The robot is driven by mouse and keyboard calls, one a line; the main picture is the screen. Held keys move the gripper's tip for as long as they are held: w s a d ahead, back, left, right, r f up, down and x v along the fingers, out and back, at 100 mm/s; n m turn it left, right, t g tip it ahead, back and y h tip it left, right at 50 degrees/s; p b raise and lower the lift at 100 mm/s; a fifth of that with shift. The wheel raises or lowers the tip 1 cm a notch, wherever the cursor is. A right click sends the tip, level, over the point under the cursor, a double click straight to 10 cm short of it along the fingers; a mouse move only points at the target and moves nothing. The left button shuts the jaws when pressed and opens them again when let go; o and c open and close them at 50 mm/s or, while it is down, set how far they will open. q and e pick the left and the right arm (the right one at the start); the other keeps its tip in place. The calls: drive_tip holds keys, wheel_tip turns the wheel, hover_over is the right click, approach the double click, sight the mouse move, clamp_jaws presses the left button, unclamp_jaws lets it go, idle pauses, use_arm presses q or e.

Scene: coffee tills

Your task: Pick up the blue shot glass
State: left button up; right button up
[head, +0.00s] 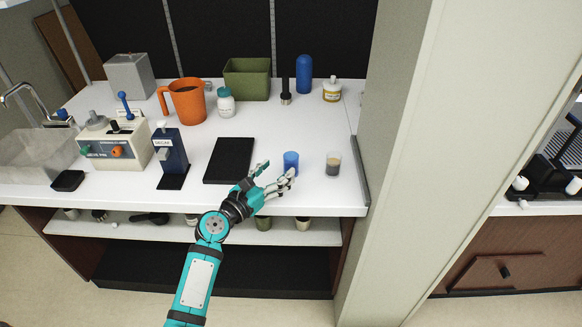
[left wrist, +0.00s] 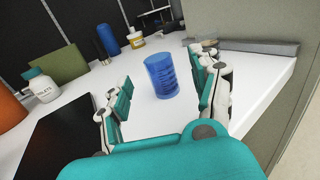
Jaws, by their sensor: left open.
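The blue shot glass (head: 291,160) stands upright on the white counter, between the black mat and a glass with dark contents. My left gripper (head: 277,177) is open at the near side of the blue glass, above the counter's front part. In the left wrist view the blue glass (left wrist: 161,76) stands ahead, between the two spread fingers of the gripper (left wrist: 165,90) and nearer the right one. I see no finger closed on it. My right gripper is not in view.
A glass with dark contents (head: 333,163) stands just right of the blue glass. A black mat (head: 229,160) lies to the left. An orange pitcher (head: 187,103), green bin (head: 247,79) and blue bottle (head: 304,74) stand behind. A pale wall (head: 391,180) bounds the right.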

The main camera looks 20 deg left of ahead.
sight(289, 157)
use_arm(q)
drive_tip(key=x, duration=0.7)
drive_tip(key=shift+a+f+b, duration=0.1)
drive_tip(key=shift+a+b, duration=0.15)
drive_tip(key=shift+b, duration=0.1)
drive_tip(key=shift+c, duration=0.4)
drive_tip(key=c, duration=1.1)
drive_tip(key=shift+c, duration=0.5)
